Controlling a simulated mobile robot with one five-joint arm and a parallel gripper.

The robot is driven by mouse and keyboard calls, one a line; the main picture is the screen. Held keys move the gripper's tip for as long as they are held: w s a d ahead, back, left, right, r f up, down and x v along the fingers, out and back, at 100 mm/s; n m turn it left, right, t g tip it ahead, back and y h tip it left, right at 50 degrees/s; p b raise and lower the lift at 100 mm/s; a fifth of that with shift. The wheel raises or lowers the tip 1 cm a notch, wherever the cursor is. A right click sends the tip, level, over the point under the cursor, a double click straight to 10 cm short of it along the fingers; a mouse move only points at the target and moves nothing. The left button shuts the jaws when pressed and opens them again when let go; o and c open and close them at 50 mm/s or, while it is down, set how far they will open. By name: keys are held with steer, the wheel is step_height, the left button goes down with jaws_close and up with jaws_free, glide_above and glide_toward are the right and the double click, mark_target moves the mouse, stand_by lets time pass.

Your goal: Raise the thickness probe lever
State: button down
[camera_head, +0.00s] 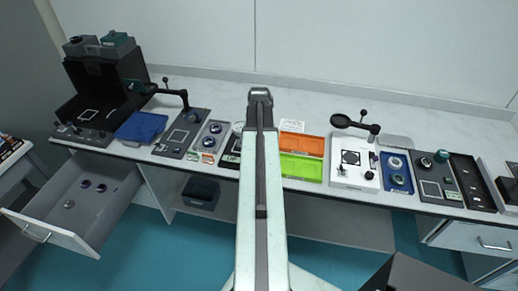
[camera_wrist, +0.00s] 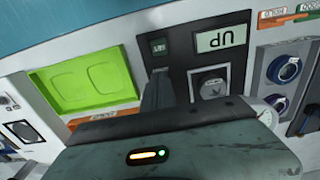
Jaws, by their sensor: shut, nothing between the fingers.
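In the wrist view, a dark instrument panel (camera_wrist: 180,63) carries a pale display (camera_wrist: 222,38) that seems to read "UP". Below the display is a dark square fitting with a round part (camera_wrist: 210,86). A small dark green window (camera_wrist: 158,46) is to its left. My gripper (camera_wrist: 157,84) is shut and empty, its finger over the panel's left part, left of the round fitting. I cannot tell whether it touches anything. The probe lever cannot be clearly made out. In the head view my arm covers most of this panel (camera_head: 231,151); a round white dial (camera_head: 238,128) shows beside the arm.
A green tray (camera_wrist: 62,97) adjoins the panel in the wrist view; an orange tray (camera_head: 301,144) lies behind it in the head view. A board with blue-ringed knobs (camera_wrist: 284,70) is on the other side. An open drawer (camera_head: 75,200) juts out left.

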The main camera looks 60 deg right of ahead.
steer(key=shift+w+d, duration=0.25)
steer(key=shift+d, duration=0.55)
step_height(320, 180, up, 7)
steer(key=a+p, duration=0.1)
steer(key=p, duration=0.6)
steer(key=shift+s, duration=0.2)
steer(key=shift+a, duration=0.1)
